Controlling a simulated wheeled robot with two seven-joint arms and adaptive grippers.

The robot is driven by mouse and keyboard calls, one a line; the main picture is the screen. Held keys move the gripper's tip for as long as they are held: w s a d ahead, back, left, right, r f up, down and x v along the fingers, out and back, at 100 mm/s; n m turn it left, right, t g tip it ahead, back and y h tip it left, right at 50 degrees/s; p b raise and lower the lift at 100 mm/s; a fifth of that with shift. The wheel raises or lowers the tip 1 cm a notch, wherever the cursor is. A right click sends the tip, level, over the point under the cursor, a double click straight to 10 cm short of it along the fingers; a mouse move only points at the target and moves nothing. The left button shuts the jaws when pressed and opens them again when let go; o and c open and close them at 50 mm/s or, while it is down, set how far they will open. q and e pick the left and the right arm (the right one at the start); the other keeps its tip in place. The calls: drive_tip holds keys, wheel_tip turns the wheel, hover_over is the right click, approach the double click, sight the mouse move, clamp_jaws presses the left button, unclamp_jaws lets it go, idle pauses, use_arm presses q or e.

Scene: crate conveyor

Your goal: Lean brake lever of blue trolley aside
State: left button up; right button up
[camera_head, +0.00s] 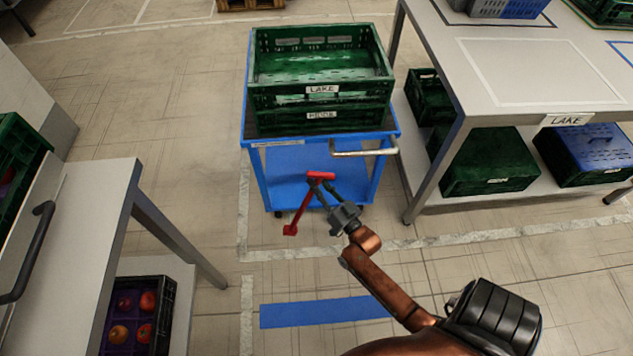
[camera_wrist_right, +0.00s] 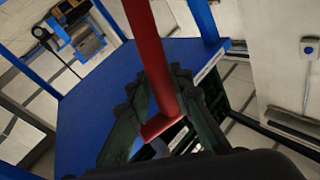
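The blue trolley (camera_head: 283,191) stands at the middle of the head view with crates on its top. Its red brake lever (camera_head: 304,208) slants from a foot at lower left up to a short crossbar at upper right, in front of the trolley. My right gripper (camera_head: 323,187) is at the lever's upper end, its fingers spread apart. In the right wrist view the red lever (camera_wrist_right: 150,55) passes between the dark green fingers of the gripper (camera_wrist_right: 158,85); contact with them cannot be told. The blue trolley deck (camera_wrist_right: 90,95) lies behind. My left gripper is not in view.
Green crates (camera_head: 320,103) labelled LAKE and MIDDA are stacked on the trolley. A grey table (camera_head: 490,60) with crates beneath stands to the right. Another table (camera_head: 85,215) is at left, with a fruit crate (camera_head: 166,320) below. The floor around the blue stripe (camera_head: 325,311) is clear.

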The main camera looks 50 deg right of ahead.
drive_tip(key=o, duration=0.3)
drive_tip(key=shift+s+d+f, duration=0.15)
drive_tip(key=shift+s+d, duration=0.15)
drive_tip(key=shift+d, duration=0.05)
drive_tip(key=shift+o, duration=0.7)
drive_tip(key=shift+w+a, duration=0.15)
drive_tip(key=v, duration=1.2)
